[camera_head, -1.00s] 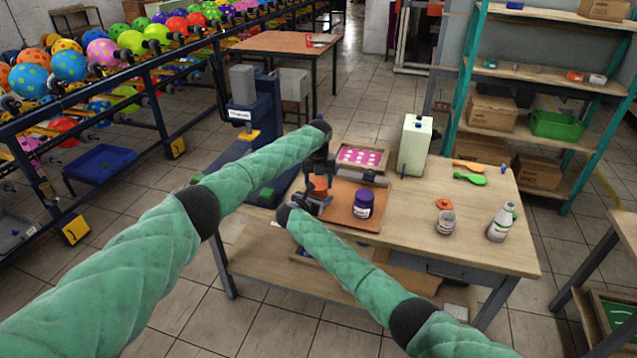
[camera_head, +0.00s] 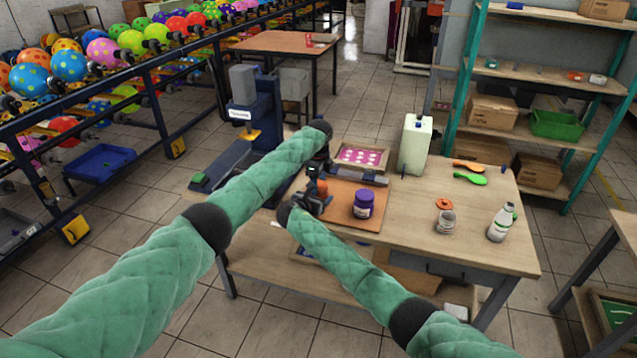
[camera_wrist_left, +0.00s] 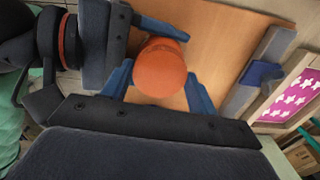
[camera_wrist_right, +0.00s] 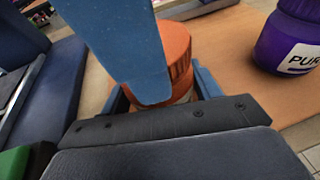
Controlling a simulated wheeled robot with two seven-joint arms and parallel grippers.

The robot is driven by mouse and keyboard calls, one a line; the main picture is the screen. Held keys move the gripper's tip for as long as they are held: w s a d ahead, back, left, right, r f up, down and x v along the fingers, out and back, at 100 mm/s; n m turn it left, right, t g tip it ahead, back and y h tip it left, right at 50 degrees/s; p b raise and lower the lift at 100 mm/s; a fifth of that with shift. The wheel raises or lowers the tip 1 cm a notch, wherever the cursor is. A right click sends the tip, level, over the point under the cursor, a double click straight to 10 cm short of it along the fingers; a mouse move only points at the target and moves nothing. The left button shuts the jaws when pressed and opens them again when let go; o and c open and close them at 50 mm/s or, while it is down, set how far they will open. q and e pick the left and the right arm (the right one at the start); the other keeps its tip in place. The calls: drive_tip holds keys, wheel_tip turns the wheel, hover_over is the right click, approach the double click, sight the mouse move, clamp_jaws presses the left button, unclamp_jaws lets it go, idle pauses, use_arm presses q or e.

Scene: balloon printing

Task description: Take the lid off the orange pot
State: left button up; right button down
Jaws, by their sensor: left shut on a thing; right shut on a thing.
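The orange pot (camera_head: 322,188) is between my two grippers at the left part of the table, mostly hidden by them. My left gripper (camera_head: 319,172) comes from above. In the left wrist view its blue fingers (camera_wrist_left: 158,88) are shut on the round orange lid (camera_wrist_left: 160,68). My right gripper (camera_head: 314,202) is low at the near side, shut on the pot's body. In the right wrist view the ridged lid (camera_wrist_right: 178,50) sits above a pale band of the body (camera_wrist_right: 186,97), with no clear gap between them. A blue finger of my left gripper covers part of the pot there.
A purple pot (camera_head: 363,205) stands on the brown board just right of my grippers. Behind are a framed pink print (camera_head: 361,157) and a pale green canister (camera_head: 415,145). A glass jar (camera_head: 446,222) and white bottle (camera_head: 501,222) stand farther right. The table's front right is clear.

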use_arm(q)
drive_tip(key=n, duration=0.4)
drive_tip(key=shift+d+n, duration=0.1)
drive_tip(key=shift+n, duration=0.3)
drive_tip(key=n, duration=0.2)
drive_tip(key=shift+n, duration=0.4)
drive_tip(key=n, duration=0.7)
drive_tip(key=shift+r+n, duration=0.1)
drive_tip(key=shift+n, duration=0.2)
drive_tip(key=n, duration=0.7)
drive_tip(key=shift+n, duration=0.4)
use_arm(e)
drive_tip(key=shift+a, duration=0.1)
use_arm(q)
drive_tip(key=n, duration=0.4)
drive_tip(key=shift+n, duration=0.3)
drive_tip(key=n, duration=0.3)
drive_tip(key=shift+w+r, duration=0.1)
